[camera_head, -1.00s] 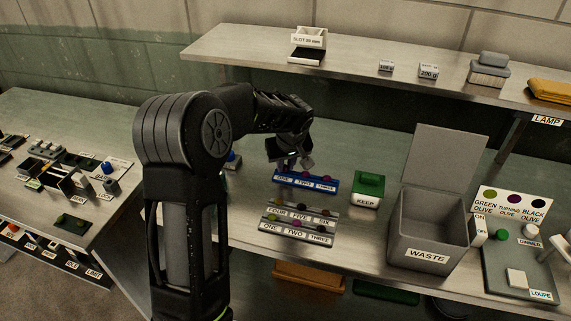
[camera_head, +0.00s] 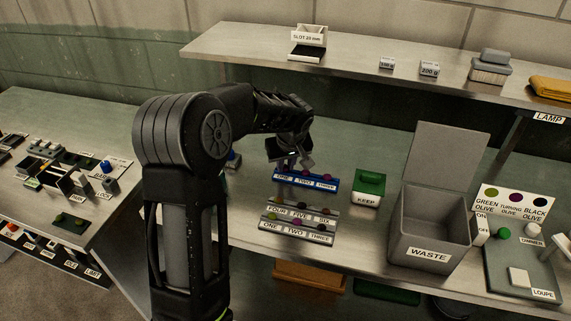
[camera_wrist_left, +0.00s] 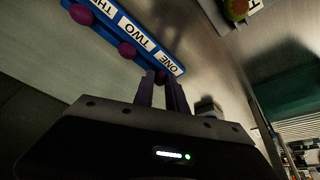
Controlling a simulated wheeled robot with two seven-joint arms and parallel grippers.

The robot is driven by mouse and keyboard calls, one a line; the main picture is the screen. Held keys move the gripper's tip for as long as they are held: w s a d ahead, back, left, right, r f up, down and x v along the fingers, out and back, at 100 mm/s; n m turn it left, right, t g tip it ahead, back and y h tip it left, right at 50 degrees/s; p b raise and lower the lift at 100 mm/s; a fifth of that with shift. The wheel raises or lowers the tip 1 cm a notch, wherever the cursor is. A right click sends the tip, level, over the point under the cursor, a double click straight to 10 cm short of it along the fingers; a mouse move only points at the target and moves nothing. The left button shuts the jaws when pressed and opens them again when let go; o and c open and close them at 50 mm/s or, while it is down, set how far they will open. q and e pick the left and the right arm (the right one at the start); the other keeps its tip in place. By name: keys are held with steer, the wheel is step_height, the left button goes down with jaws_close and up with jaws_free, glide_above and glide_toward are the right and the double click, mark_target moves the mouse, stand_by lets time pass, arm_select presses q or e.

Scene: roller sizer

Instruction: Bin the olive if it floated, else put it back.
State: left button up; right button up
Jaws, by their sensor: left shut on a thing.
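My left gripper (camera_head: 290,164) is at the left end of the blue rack (camera_head: 306,186), by its ONE label. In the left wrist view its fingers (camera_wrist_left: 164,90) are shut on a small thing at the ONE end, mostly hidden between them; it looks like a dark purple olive. I cannot tell whether it touches the rack. Purple olives sit at TWO (camera_wrist_left: 127,50) and THREE (camera_wrist_left: 81,14). The grey WASTE bin (camera_head: 430,256) stands open, lid upright, to the right. My right gripper is not in view.
Grey racks (camera_head: 300,221) with several olives stand in front of the blue rack. A green-topped KEEP box (camera_head: 369,187) is between rack and bin. An olive colour card (camera_head: 514,200) and the LOUPE stand (camera_head: 520,272) are far right. A shelf (camera_head: 350,62) runs above.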

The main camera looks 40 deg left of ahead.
arm_select(q)
steer(key=o, duration=0.8)
steer(key=shift+o, duration=0.2)
steer(key=b+v, duration=0.1)
steer(key=v, duration=0.6)
steer(key=shift+r, duration=0.4)
steer(key=shift+s+d, duration=0.1)
